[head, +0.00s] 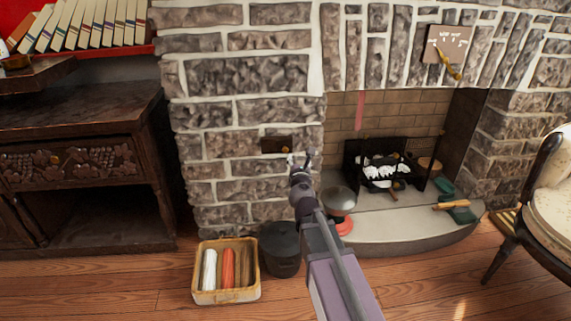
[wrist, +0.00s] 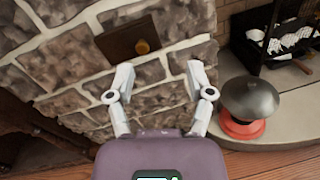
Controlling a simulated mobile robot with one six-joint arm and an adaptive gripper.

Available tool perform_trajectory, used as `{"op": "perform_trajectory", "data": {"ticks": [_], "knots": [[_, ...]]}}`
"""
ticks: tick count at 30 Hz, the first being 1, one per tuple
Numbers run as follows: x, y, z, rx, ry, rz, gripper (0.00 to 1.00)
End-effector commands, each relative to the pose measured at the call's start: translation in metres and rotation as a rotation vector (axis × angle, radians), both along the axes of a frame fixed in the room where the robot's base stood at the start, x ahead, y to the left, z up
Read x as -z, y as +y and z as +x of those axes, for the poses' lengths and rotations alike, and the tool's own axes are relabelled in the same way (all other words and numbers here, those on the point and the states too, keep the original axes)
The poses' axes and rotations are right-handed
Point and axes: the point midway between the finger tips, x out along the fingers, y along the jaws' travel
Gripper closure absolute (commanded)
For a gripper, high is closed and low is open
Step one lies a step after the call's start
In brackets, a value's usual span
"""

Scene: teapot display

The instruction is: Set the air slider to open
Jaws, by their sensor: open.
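A dark brown plate (head: 268,144) with a small brass knob (head: 285,149) is set in the stone wall left of the fireplace opening. I take this to be the air slider; no label on it is readable. In the wrist view the plate (wrist: 116,38) is at the top, with the knob (wrist: 143,47) right of its middle. My gripper (head: 301,159) is open and empty in front of the wall, just below and to the right of the knob. In the wrist view its fingers (wrist: 160,72) stand wide apart below the knob, with nothing between them.
A round-topped grey object on a red base (head: 341,201) stands on the hearth (head: 400,223), close right of my gripper. A black bucket (head: 281,248) and a crate (head: 226,297) stand below. A second plate (head: 447,42) with a brass lever (head: 449,66) is at upper right.

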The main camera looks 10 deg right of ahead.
Motion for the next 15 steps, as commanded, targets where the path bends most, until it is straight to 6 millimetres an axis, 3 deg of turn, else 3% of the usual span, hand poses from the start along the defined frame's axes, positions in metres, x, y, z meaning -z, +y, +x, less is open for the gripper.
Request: {"op": "perform_trajectory", "data": {"ticks": [1,6,15], "knots": [[0.017,0.005,0.002,-0.023,-0.002,-0.045,0.32],[0.035,0.019,0.006,-0.088,-0.007,-0.173,0.32],[0.043,0.028,0.008,-0.129,-0.009,-0.257,0.32]]}}
